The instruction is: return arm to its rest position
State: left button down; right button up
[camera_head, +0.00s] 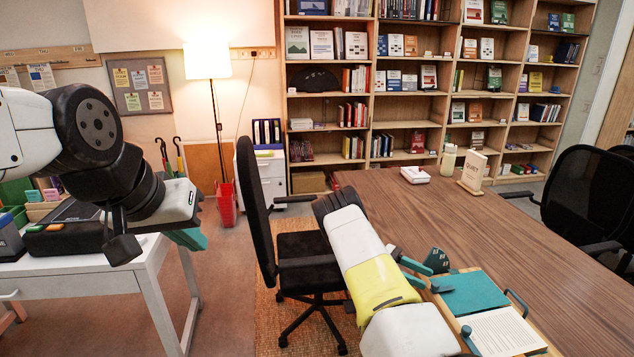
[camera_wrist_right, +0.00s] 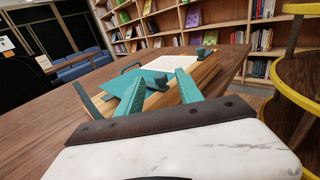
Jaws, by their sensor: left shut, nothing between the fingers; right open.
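My left gripper (camera_head: 190,238) hangs at the left in the head view, its teal fingers shut and empty, beside the white side table. My right arm reaches over the near edge of the brown table (camera_head: 540,250). My right gripper (camera_wrist_right: 162,72) is open and empty in the right wrist view, its two teal fingers spread. It points toward a wooden stand (camera_head: 540,338) with dark handles, which bears a teal cover (camera_head: 475,292) and a white printed page (camera_head: 502,330). I cannot tell the exact gap between fingers and stand.
A black office chair (camera_head: 258,215) stands left of the brown table, close to my right arm. The white side table (camera_head: 85,280) bears a dark case. A bottle (camera_head: 447,160), a small sign (camera_head: 473,170) and a white box (camera_head: 416,174) stand at the table's far end.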

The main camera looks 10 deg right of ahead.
jog(key=s+a+r+m+t+y, duration=0.3)
jog(key=a+r+t+y, duration=0.15)
jog(key=r, duration=0.55)
jog(key=s+a+r+m+t+y, duration=0.2)
jog(key=s+a+r+t+y, duration=0.25)
jog(key=r, duration=0.65)
jog(key=s+a+r+m+t+y, duration=0.3)
jog(key=s+a+r+t+y, duration=0.3)
jog(key=s+a+r+t, duration=0.3)
jog(key=s+a+r, duration=0.2)
jog(key=s+a, duration=0.2)
jog(key=shift+s+m, duration=0.3)
jog(key=shift+s, duration=0.05)
jog(key=shift+a, duration=0.1)
jog(key=shift+c, duration=0.6)
